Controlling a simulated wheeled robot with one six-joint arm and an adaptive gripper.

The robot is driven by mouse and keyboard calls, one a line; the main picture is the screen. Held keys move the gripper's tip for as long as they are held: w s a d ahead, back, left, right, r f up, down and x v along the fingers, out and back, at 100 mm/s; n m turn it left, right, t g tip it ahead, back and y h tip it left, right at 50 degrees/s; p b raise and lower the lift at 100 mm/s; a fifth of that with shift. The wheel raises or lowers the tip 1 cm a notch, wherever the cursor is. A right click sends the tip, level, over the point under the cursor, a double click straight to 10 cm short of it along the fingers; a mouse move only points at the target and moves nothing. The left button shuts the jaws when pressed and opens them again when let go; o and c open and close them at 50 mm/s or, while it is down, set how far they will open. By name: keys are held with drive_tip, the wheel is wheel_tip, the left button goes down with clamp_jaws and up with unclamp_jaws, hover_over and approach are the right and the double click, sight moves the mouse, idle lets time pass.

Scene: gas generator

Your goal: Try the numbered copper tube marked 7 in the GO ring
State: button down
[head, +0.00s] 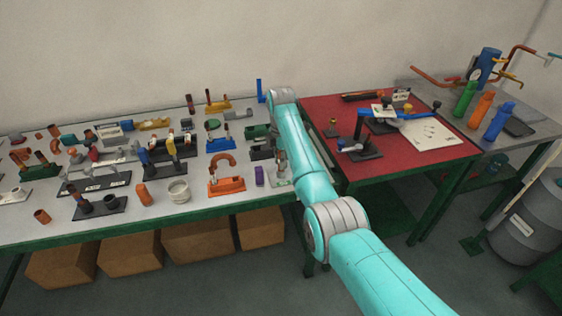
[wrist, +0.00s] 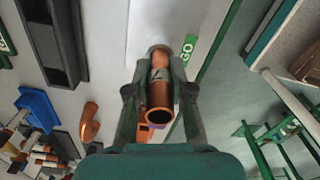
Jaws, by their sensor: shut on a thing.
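My gripper (wrist: 160,98) is shut on a copper tube (wrist: 159,114), its open end towards the wrist camera. A pale band with a dark mark shows on the tube, but I cannot read the number. The tube's far end meets a grey ring (wrist: 158,49) beside a green GO label (wrist: 189,47); I cannot tell whether it is inside the ring or only against it. In the head view my gripper (head: 281,160) is low over the white plate (head: 283,182) at the grey table's right end, and the tube cannot be made out there.
An orange stand (head: 226,184) and a purple block (head: 259,176) are close to the left of my gripper. Many fittings and stands crowd the grey table further left. A red-topped table (head: 388,171) stands on the right. Cardboard boxes (head: 198,241) are underneath.

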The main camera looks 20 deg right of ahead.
drive_tip(key=shift+r, duration=1.35)
drive_tip(key=shift+r, duration=0.15)
drive_tip(key=shift+r, duration=1.85)
